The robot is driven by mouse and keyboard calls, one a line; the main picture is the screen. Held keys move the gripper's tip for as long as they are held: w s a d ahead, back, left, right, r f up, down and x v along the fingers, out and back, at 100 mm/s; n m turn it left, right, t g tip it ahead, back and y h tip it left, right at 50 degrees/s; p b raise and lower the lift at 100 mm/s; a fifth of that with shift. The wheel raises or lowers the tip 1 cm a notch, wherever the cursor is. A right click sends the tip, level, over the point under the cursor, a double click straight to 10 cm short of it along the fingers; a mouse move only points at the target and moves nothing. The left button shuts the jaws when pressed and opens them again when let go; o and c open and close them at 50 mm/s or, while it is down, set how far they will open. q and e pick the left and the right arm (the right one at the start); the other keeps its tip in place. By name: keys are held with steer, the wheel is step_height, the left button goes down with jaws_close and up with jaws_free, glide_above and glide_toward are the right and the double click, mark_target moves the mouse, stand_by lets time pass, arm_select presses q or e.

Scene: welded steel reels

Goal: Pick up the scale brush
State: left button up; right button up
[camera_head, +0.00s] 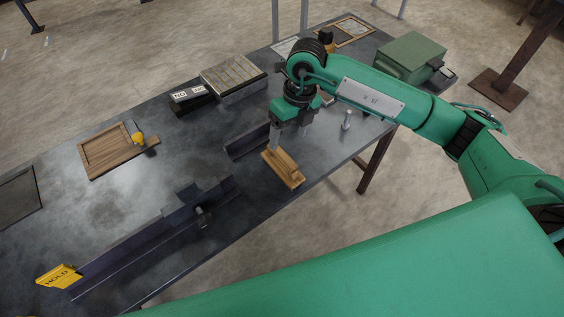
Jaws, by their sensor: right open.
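The scale brush, which I take to be the wooden block with a raised wooden back (285,172), lies near the front edge of the dark steel table (110,205). My right gripper (289,139) points down over the brush's far end, its jaws apart with nothing seen between them. One fingertip appears close to the brush's top; I cannot tell whether it touches. Bristles cannot be made out. My left gripper is not in view.
A long dark angle-steel piece (125,252) with a clamp-like block and a yellow HOLD tag (60,276) lies left along the front. A wooden framed board (107,153), a slatted box (233,75) and a green case (409,56) stand farther back. A small metal cylinder (347,120) stands right.

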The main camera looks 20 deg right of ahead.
mark_target(283, 158)
steer(key=f, duration=0.2)
steer(key=a+f, duration=0.1)
steer(key=f, duration=0.1)
steer(key=shift+s+f, duration=0.1)
steer(key=shift+s, duration=0.05)
steer(key=f, duration=0.1)
steer(key=f+p, duration=0.2)
steer(key=f, duration=0.1)
steer(key=shift+s+a, duration=0.2)
steer(key=shift+a, duration=0.15)
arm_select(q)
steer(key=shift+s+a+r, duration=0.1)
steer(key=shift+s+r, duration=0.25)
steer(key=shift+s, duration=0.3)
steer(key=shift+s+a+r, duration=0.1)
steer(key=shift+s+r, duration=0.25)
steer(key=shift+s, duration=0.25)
arm_select(e)
steer(key=shift+f, duration=0.55)
steer(key=shift+c, duration=0.2)
steer(key=c, duration=1.3)
steer(key=shift+o, duration=0.2)
steer(key=shift+r, duration=0.1)
steer(key=shift+r, duration=0.1)
